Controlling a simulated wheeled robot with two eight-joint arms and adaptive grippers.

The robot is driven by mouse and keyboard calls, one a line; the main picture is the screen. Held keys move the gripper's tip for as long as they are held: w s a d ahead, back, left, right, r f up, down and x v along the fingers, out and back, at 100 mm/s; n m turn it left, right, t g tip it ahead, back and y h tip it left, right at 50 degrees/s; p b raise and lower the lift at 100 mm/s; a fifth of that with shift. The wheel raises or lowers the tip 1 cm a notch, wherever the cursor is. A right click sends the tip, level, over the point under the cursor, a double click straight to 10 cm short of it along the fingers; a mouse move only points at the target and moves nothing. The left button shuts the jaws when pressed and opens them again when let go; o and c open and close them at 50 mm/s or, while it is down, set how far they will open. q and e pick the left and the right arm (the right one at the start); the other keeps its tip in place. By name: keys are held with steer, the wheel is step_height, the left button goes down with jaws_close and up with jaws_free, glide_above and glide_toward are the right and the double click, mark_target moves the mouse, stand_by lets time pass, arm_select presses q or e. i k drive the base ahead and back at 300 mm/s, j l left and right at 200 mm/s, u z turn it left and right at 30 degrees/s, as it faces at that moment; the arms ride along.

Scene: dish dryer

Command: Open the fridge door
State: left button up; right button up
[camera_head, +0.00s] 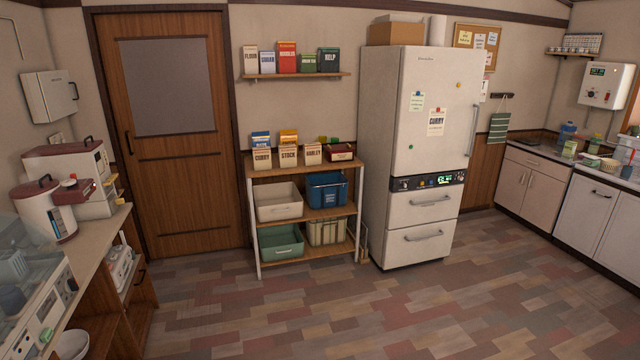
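The fridge (378,160) is tall and off-white and stands against the back wall, right of the middle. Its large upper door (440,100) is shut. A long vertical handle (475,131) runs along the right edge of that door. Notes and small magnets are on the door, and a dark control strip (427,182) with a green display lies below it. Two drawers with horizontal handles are under the strip, both shut. Neither of my grippers is in view.
An open shelf unit (303,219) with bins and boxes stands left of the fridge. White cabinets (532,182) line the right side. A counter (80,245) with appliances is at the left. A brown door (176,190) is at the back left. The floor (400,310) before the fridge is clear.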

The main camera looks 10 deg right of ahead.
mark_target(440, 88)
steer(key=i+l+z, duration=0.35)
steer(key=i, duration=0.35)
steer(key=i+l+z, duration=0.15)
steer(key=i+z, duration=0.2)
steer(key=i, duration=0.35)
steer(key=i+z, duration=0.4)
steer(key=i, duration=0.3)
steer(key=i+j+z, duration=0.35)
steer(key=i, duration=0.3)
